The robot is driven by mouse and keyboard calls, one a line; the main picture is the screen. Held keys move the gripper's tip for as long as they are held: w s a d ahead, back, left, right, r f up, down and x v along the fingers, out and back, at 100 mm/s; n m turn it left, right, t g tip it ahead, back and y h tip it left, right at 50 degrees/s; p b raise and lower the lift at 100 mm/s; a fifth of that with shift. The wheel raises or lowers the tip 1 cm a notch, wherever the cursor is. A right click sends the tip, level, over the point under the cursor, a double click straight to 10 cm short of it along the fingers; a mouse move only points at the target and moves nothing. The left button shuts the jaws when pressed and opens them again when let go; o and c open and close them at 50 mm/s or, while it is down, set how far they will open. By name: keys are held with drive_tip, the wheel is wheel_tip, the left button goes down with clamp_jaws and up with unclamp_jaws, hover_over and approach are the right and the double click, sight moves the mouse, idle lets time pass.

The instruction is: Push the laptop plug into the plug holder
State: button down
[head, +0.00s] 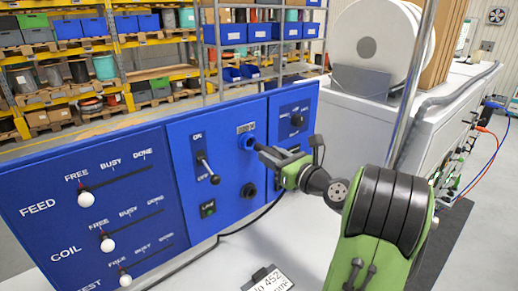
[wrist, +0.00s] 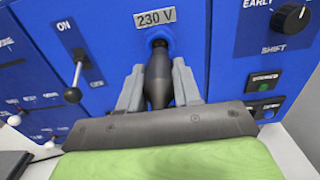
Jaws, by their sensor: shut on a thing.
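My gripper (wrist: 158,88) is shut on a black laptop plug (wrist: 158,78), with one grey finger on each side of it. The plug points at a round blue socket (wrist: 159,36) under the 230 V label, which I take for the plug holder. The plug's front end meets or lies just before the socket's dark opening; I cannot tell whether it is inside. In the head view, my gripper (head: 270,153) is close to the blue panel, right at the socket (head: 247,142). The plug is mostly hidden there by the fingers.
The blue panel (head: 225,178) carries an ON lever (head: 207,168) left of the socket and a SHIFT knob (head: 297,119) to its right. A black round fitting (head: 248,190) sits below the socket. A black cable (head: 245,228) runs over the white surface. A white reel (head: 375,45) stands behind.

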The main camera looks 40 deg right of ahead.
drive_tip(key=shift+s, duration=0.25)
drive_tip(key=s+b, duration=0.1)
drive_tip(key=s, duration=0.5)
drive_tip(key=shift+b, duration=0.3)
drive_tip(key=shift+d, duration=0.1)
